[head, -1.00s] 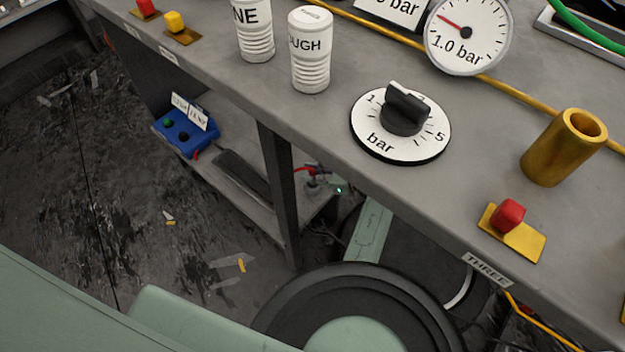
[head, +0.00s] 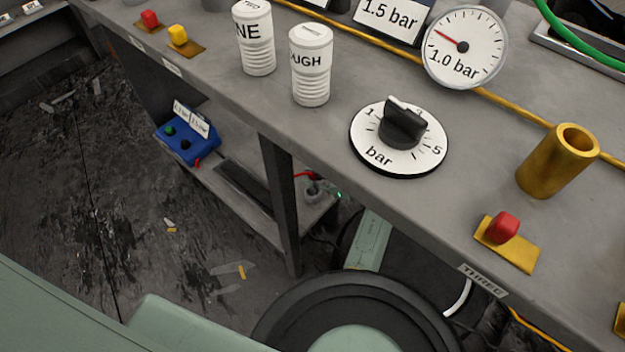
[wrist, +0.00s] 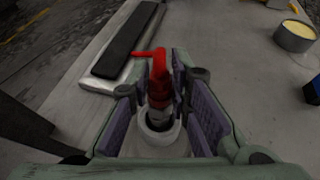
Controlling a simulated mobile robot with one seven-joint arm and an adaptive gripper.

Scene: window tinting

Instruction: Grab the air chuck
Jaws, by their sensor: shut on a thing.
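The air chuck (wrist: 159,66), a red-levered fitting with a dark and metallic lower body, stands upright in a pale round holder (wrist: 157,138) in the wrist view. My gripper (wrist: 160,92) has its purple-padded fingers on both sides of it, shut on its body. In the head view a bit of red, likely the chuck's lever (head: 305,174), shows on the low shelf behind the bench leg. The bench top and leg hide most of my gripper there.
On the low shelf (head: 235,207) are a blue box (head: 187,137) with buttons and a dark flat bar (wrist: 128,38). A round tin (wrist: 295,36) stands right of the chuck. The bench (head: 330,135) overhangs with a dial (head: 400,138), gauge and brass cup.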

